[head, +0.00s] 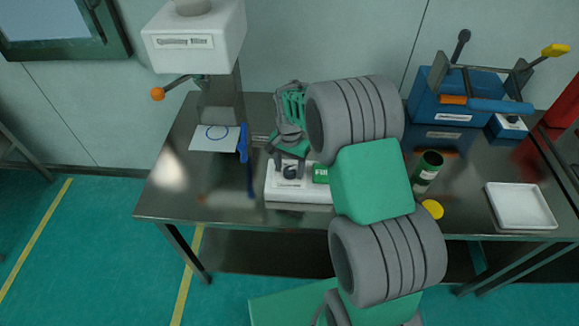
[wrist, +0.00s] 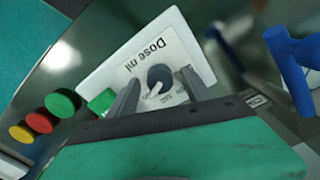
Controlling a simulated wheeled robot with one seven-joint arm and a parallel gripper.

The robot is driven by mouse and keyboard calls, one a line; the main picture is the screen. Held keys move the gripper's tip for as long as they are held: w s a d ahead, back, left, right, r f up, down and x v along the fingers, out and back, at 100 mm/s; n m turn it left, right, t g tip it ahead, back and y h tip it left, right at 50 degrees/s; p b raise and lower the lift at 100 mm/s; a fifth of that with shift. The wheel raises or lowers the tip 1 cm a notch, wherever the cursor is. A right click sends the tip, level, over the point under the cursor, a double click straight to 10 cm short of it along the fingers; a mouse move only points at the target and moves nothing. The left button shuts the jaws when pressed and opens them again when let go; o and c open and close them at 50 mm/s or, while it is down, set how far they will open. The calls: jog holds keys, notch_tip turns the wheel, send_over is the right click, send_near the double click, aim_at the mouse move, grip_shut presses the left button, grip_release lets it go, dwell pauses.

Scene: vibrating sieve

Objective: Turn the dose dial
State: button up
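The dose dial (wrist: 160,77) is a dark grey round knob with a pale pointer, on a white unit labelled "Dose ml" (wrist: 112,68). My gripper (wrist: 161,76) is open, with one finger on each side of the dial. Small gaps seem to show between the fingers and the knob; I cannot tell if either finger touches it. A green part (wrist: 102,101) sits on the unit beside the left finger.
A blue tool (head: 243,143) stands left of the unit, close to my gripper in the wrist view (wrist: 290,70). A green jar (head: 428,170), yellow disc (head: 432,209) and white tray (head: 519,225) are on the steel table to the right.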

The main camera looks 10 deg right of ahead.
grip_shut()
dwell(0.4)
jog(key=shift+n+b, duration=0.3)
jog(key=shift+n, duration=0.2)
jog(key=n+b, duration=0.1)
jog(key=n, duration=0.1)
jog(key=shift+f+n+b, duration=0.1)
jog(key=shift+n+b, duration=0.2)
jog(key=shift+n, duration=0.1)
jog(key=n+b, duration=0.2)
jog(key=n, duration=0.3)
jog(key=shift+n, duration=0.3)
jog(key=n+b, duration=0.1)
jog(key=n, duration=0.3)
jog(key=shift+n+b, duration=0.55)
jog(key=shift+n, duration=1.65)
jog(key=shift+r, duration=0.2)
